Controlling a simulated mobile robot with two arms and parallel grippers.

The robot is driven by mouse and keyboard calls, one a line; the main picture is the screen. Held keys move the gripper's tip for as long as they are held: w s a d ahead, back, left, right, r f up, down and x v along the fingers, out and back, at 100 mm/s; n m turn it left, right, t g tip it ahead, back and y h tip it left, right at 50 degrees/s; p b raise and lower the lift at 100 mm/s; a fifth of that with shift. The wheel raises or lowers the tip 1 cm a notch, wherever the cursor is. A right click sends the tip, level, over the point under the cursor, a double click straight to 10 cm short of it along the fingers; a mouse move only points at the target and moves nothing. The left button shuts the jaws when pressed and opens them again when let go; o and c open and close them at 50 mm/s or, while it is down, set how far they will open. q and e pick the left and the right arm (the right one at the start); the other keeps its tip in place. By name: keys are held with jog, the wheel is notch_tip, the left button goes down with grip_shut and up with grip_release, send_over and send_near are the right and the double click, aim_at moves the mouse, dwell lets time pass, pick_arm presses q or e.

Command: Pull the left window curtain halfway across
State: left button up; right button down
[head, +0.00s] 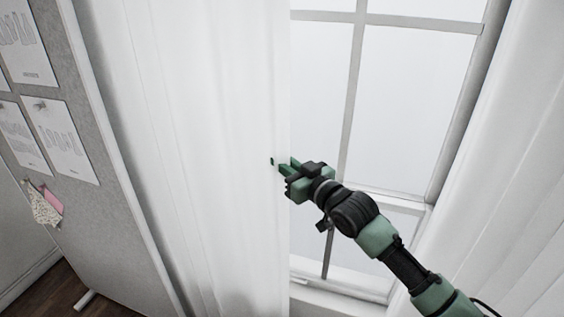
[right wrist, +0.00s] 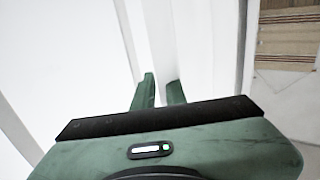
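The left window curtain (head: 215,120) is a white, softly pleated sheet hanging in the left half of the head view. Its straight right edge runs down over the window (head: 410,100), whose right part is uncovered. My right gripper (head: 281,163) is at this edge, at about mid-height in the picture. One dark fingertip shows against the curtain, left of the edge. In the right wrist view, the two green fingers (right wrist: 161,90) are close together with a narrow pale strip between them, seemingly the curtain edge. My left gripper is not in view.
A second white curtain (head: 520,190) hangs at the right side of the window. A grey pinboard (head: 85,110) with paper sheets and fabric swatches stands at the left. The windowsill (head: 335,300) is below. A striped woven cloth (right wrist: 287,38) shows in the right wrist view.

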jog(key=c, duration=1.5)
grip_release()
jog(key=shift+o, duration=0.2)
jog(key=b+v, duration=0.2)
jog(key=v, duration=0.6)
jog(key=shift+w+f, duration=0.1)
